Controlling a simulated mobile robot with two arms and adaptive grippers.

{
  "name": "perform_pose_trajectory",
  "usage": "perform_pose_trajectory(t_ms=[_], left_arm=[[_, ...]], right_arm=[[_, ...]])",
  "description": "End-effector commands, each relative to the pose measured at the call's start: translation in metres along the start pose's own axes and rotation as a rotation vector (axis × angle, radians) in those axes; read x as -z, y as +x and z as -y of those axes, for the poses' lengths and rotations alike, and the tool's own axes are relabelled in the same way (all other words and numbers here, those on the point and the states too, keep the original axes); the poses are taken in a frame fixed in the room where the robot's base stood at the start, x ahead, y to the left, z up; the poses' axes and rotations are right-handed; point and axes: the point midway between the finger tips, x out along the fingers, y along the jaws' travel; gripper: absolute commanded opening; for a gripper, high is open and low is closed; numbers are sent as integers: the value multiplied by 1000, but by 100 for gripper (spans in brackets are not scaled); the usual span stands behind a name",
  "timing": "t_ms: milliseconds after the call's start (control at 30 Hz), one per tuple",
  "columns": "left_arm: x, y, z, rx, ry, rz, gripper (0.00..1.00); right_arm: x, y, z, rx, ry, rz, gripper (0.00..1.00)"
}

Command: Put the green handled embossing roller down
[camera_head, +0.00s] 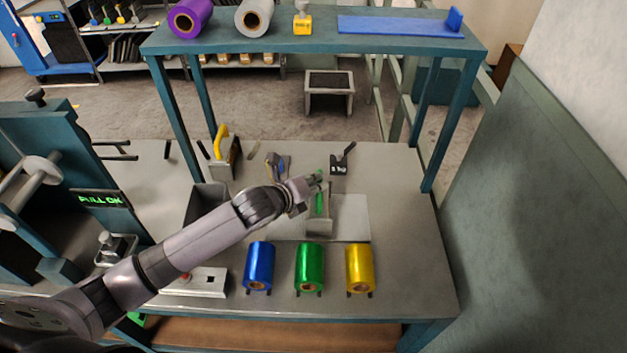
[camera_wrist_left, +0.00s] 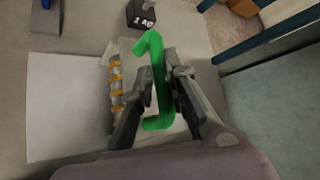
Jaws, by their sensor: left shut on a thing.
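My left gripper (camera_head: 313,183) is over the middle of the table in the head view. In the left wrist view its fingers (camera_wrist_left: 158,78) are shut on the bright green handle (camera_wrist_left: 155,42) of the embossing roller. The handle is a bar with bent ends. A grey cylinder with gold bands (camera_wrist_left: 117,98), seemingly the roller's drum, shows beside the left finger. In the head view part of the green handle (camera_head: 319,204) shows below the gripper. I cannot tell whether the roller touches the surface below. My right gripper is not in view.
A pale flat sheet (camera_head: 355,213) lies under the gripper. Blue (camera_head: 259,266), green (camera_head: 310,267) and yellow (camera_head: 359,267) foil rolls stand along the front. A dark 1 KG weight (camera_head: 339,166) is behind. A yellow-handled tool (camera_head: 224,155) is at the back left. The table's right side is clear.

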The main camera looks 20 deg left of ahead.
Motion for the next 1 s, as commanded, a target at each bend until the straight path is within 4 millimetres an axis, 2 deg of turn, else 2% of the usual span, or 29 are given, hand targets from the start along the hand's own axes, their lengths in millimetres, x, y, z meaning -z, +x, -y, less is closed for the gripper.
perform_pose_trajectory(t_ms=[33,200,233,500,833,1000], left_arm=[[-4,-1,4,10,1,6,0],[-2,0,2,9,2,7,0],[1,1,-2,-1,1,1,16],[1,1,-2,-1,0,0,34],[0,0,0,0,0,0,34],[-1,-17,-1,-2,3,1,34]], right_arm=[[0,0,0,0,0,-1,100],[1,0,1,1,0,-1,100],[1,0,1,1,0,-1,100],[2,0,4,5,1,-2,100],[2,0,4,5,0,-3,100],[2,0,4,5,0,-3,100]])
